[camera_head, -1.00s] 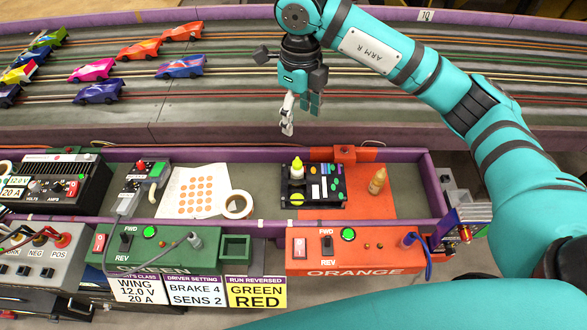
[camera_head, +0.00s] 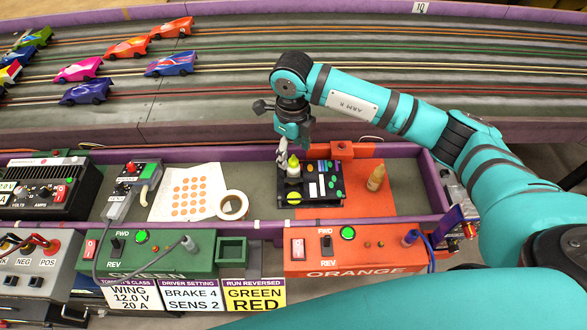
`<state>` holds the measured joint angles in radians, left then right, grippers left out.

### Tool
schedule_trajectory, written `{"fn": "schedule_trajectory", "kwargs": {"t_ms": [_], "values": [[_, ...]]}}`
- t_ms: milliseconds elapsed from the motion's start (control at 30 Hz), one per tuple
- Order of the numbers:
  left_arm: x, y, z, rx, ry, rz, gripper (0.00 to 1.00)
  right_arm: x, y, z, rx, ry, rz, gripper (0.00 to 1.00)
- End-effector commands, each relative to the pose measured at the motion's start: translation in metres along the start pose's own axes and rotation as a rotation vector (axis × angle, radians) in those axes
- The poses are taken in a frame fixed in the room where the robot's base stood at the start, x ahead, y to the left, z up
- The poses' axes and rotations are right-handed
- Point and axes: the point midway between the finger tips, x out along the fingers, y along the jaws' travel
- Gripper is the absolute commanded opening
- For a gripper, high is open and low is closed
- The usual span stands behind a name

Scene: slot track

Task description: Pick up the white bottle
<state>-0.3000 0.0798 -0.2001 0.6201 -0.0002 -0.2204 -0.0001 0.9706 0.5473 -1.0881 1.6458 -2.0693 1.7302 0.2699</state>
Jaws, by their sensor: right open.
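The white bottle (camera_head: 293,170) has a yellow-green tip and stands upright at the left back of a black tray (camera_head: 321,199). My right gripper (camera_head: 282,158) is open and points down just left of the bottle's tip. It appears close to the bottle, but I cannot tell whether it touches. The gripper's far finger is partly hidden by the wrist. My left gripper is not in view.
The tray also holds coloured pieces. An amber bottle (camera_head: 376,178) stands to the right on an orange mat (camera_head: 350,207). A tape roll (camera_head: 233,205) and a dotted sheet (camera_head: 187,192) lie left. Purple walls (camera_head: 410,218) edge the shelf. Cars (camera_head: 172,63) stand on the track behind.

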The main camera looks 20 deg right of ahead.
Motion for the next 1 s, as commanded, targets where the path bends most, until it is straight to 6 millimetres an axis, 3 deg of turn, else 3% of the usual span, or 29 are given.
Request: {"fn": "schedule_trajectory", "kwargs": {"t_ms": [400, 700, 1000], "values": [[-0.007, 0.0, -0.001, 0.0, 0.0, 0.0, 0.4, 0.049, -0.007, 0.001, 0.001, 0.001, 0.002, 0.6], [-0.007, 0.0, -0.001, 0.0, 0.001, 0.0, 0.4, 0.054, -0.007, 0.001, 0.0, 0.0, 0.0, 0.6], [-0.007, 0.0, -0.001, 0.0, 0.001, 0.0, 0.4, 0.053, -0.007, 0.001, 0.001, 0.0, 0.0, 0.21]]}}
